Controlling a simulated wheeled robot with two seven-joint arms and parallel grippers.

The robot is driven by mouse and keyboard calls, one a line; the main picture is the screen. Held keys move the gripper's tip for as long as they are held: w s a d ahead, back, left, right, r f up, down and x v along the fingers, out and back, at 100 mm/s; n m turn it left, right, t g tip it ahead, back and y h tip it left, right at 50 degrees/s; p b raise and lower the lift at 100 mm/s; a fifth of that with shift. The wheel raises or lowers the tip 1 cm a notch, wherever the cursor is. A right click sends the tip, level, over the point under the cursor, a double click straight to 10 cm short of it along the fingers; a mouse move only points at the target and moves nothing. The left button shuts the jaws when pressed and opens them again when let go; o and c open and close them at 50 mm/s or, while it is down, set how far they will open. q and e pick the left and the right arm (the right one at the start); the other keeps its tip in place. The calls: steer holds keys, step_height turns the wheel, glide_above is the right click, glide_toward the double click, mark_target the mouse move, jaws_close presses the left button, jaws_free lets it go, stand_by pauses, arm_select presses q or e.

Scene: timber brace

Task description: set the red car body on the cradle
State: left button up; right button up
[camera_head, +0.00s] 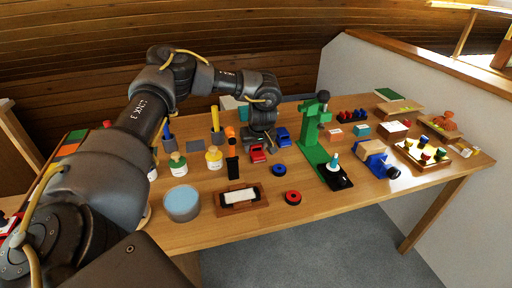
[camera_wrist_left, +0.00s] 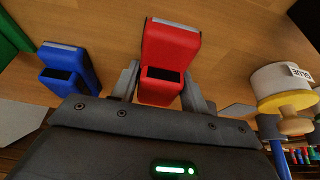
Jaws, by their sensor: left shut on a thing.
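The red car body (camera_head: 257,155) is at the middle of the table in the head view. In the left wrist view the red car body (camera_wrist_left: 170,45) sits between the two fingers of my left gripper (camera_wrist_left: 162,88), which is shut on it. In the head view my left gripper (camera_head: 260,146) reaches down over the car body and partly hides it. I cannot tell whether the car body touches the table or is just above it. I cannot make out for certain which thing is the cradle. My right gripper is not in view.
A blue car body (camera_head: 282,137) stands close beside, also in the left wrist view (camera_wrist_left: 68,68). A green press (camera_head: 312,135) is to the right. A wooden holder with a white block (camera_head: 240,208), a black upright piece (camera_head: 233,165) and glue jars (camera_head: 214,158) stand nearby.

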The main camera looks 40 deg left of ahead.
arm_select(q)
steer(key=shift+f, duration=0.15)
steer(key=o, duration=1)
